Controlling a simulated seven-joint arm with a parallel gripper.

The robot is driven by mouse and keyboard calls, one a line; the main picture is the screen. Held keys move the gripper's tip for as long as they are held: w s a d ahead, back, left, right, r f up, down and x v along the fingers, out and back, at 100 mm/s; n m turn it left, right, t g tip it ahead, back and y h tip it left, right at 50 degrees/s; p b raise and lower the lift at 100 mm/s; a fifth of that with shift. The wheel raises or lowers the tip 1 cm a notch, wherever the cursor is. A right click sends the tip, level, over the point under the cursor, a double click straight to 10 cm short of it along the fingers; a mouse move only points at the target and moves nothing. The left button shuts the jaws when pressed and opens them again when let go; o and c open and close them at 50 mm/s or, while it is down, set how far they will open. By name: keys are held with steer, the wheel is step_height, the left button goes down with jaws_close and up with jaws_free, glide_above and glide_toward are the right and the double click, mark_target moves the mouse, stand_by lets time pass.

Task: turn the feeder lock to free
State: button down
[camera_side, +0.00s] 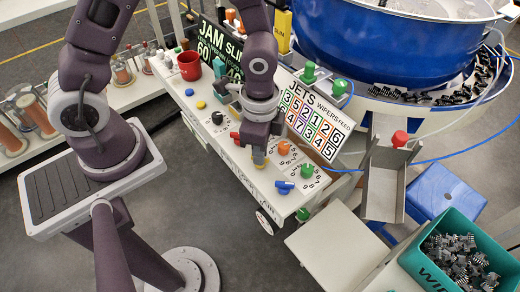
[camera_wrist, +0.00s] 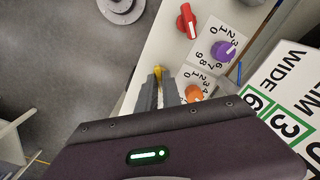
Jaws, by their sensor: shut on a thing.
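My gripper (camera_side: 259,160) is low over the front edge of the white control shelf (camera_side: 225,137). In the wrist view, my gripper (camera_wrist: 159,88) has its grey fingers close together on a small yellow knob (camera_wrist: 157,71). Only the knob's tip shows past the fingers; its pointing direction is hard to tell. No readable label marks which control is the feeder lock. Next to it are an orange knob (camera_side: 283,147) on a numbered dial and a red lever (camera_side: 235,136). A purple knob (camera_wrist: 223,50) on another dial shows in the wrist view.
A blue knob (camera_side: 284,187) and green knobs (camera_side: 306,171) sit to the right along the shelf. A red mug (camera_side: 189,66) stands at its far left. The JETS board (camera_side: 315,116) stands behind the dials. A teal bin (camera_side: 460,245) holds black connectors.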

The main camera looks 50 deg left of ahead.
steer(key=shift+n, duration=0.6)
steer(key=c, duration=1.5)
jaws_free()
step_height(320, 180, up, 7)
steer(key=shift+r, duration=0.1)
